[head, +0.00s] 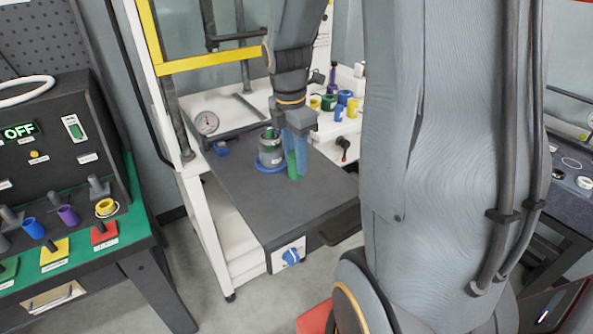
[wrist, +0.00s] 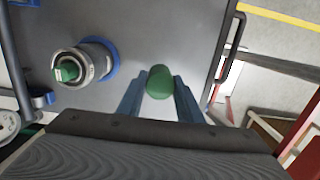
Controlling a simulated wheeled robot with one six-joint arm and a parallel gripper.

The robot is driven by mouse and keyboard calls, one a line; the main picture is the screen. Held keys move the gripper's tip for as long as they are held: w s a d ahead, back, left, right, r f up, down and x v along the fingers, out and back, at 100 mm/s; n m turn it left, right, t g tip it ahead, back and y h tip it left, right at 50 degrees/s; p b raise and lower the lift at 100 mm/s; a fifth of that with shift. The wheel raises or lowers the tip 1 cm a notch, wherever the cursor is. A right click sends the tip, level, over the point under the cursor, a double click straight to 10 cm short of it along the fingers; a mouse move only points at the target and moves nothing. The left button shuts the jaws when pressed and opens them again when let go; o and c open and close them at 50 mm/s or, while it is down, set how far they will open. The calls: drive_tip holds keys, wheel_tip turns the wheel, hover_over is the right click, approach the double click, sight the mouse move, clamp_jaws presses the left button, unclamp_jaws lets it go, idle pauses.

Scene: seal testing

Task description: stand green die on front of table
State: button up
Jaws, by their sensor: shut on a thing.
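The green die (head: 292,165) is a small green cylinder. It stands upright between the blue fingers of my gripper (head: 296,150), at the dark grey table top (head: 320,195). In the wrist view the green die (wrist: 160,82) sits between the two fingertips (wrist: 159,98), which are shut on it. I cannot tell whether its lower end touches the table. Part of the die is hidden by the fingers in the head view.
A metal cylinder with a green top (head: 269,150) stands in a blue ring (head: 271,165), close left of the die. Several coloured parts (head: 340,103) stand on the white surface behind. A round gauge (head: 207,122) is at the back left. The front of the table is clear.

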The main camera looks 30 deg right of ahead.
sight(293, 174)
drive_tip(key=shift+f+p, duration=0.4)
drive_tip(key=shift+f, duration=1.8)
drive_tip(key=shift+f, duration=0.1)
drive_tip(key=o, duration=1.3)
